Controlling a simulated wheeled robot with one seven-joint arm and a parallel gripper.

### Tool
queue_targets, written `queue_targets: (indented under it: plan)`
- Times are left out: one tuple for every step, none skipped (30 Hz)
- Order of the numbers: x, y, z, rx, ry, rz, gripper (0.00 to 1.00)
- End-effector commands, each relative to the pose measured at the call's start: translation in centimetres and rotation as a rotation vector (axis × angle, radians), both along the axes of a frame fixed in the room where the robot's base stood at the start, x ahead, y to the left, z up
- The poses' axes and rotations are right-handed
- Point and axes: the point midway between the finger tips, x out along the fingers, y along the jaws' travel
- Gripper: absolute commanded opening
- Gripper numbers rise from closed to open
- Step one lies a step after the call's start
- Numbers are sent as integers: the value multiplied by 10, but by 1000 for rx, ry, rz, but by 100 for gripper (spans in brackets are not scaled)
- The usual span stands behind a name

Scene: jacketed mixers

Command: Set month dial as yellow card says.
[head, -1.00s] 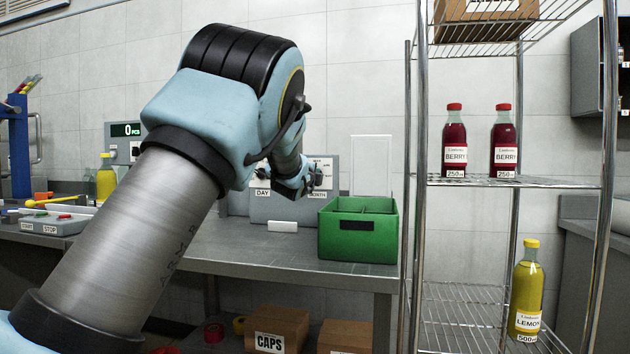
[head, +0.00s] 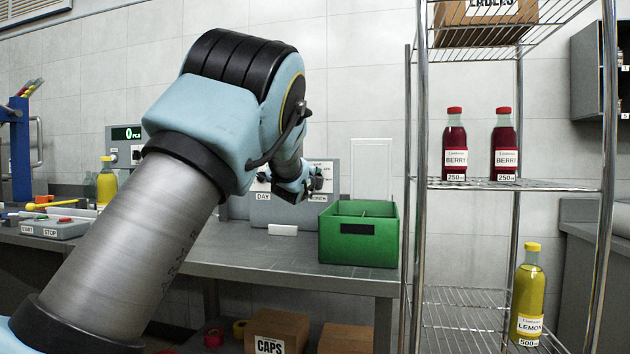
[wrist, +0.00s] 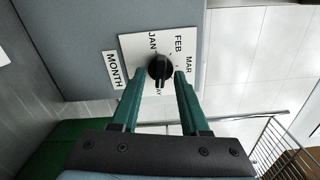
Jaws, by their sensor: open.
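The month dial (wrist: 160,68) is a black round knob on a white plate, with a MONTH label (wrist: 113,70) beside it. JAN, FEB and MAR are readable around the knob; the lower marks are partly hidden, and I cannot tell for certain which month it points at. My gripper (wrist: 160,84) is open, with one green finger on each side of the knob; I cannot tell whether they touch it. No yellow card is visible.
A green divided bin (head: 358,248) stands right in front of the panel. A white block (head: 283,230) lies on the grey bench (head: 240,254). A wire rack (head: 500,184) with bottles stands at the right. A start/stop box (head: 57,228) is at the far left.

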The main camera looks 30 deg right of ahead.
Motion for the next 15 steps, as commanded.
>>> queue_targets:
  plan:
    - [-1, 1, 0, -1, -1, 0, 45]
    - [-2, 2, 0, -1, 0, 0, 45]
    - [-4, 3, 1, -2, -1, 0, 45]
    - [-7, 5, 1, -3, 0, -1, 45]
    - [-10, 7, 0, -2, 1, -1, 45]
    - [-14, 11, 0, -3, 1, -1, 45]
    - [-18, 15, 0, -3, 1, -1, 45]
    - [-22, 19, -1, -2, 2, -1, 45]
    - [-28, 25, 0, -4, 1, -1, 45]
    - [-33, 29, 0, -4, 2, -2, 45]
    - [-38, 33, 0, -3, 2, -2, 45]
    - [-44, 39, -1, -3, 3, -2, 45]
    - [-48, 43, 0, -3, 2, -1, 45]
    - [-52, 47, 0, -3, 2, -2, 45]
    - [-57, 52, 0, -3, 2, -2, 45]
